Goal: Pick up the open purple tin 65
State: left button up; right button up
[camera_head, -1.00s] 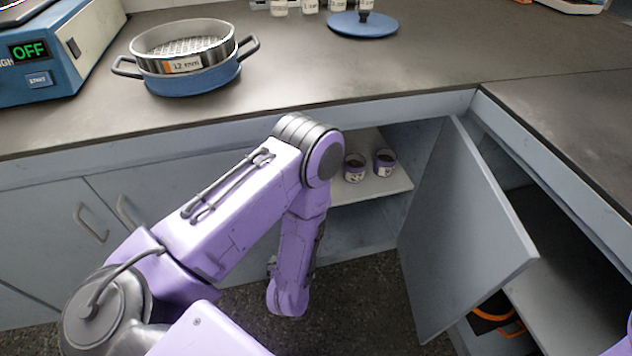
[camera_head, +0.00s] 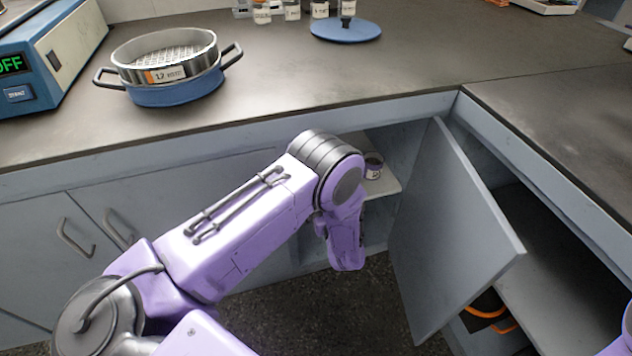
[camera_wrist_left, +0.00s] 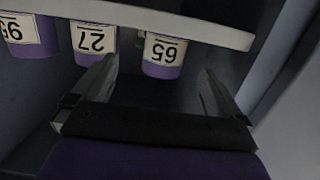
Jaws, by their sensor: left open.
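In the left wrist view, which shows things upside down, the purple tin 65 (camera_wrist_left: 165,54) stands on a pale shelf with its white label facing me. My left gripper (camera_wrist_left: 158,70) is open and empty, and tin 65 lies ahead between its two fingers, apart from them. Purple tin 27 (camera_wrist_left: 95,42) is beside it, partly behind one finger. In the head view, my left arm reaches to the cupboard and hides the gripper. One small purple tin (camera_head: 373,167) shows past my wrist; its number is too small to read. My right gripper is out of view.
The open cupboard door (camera_head: 450,235) stands close to the right of my left arm. The worktop (camera_head: 300,75) overhangs the shelf. A sieve in a blue pan (camera_head: 178,92) rests on it.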

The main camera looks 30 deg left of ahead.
pick_arm(q)
jog(key=x, duration=0.3)
jog(key=b+x, duration=0.1)
jog(key=x, duration=0.2)
jog(key=b+x, duration=0.1)
jog(key=x, duration=0.3)
jog(key=shift+s+a+f, duration=0.15)
jog(key=shift+s+a, duration=0.15)
jog(key=c, duration=1.1)
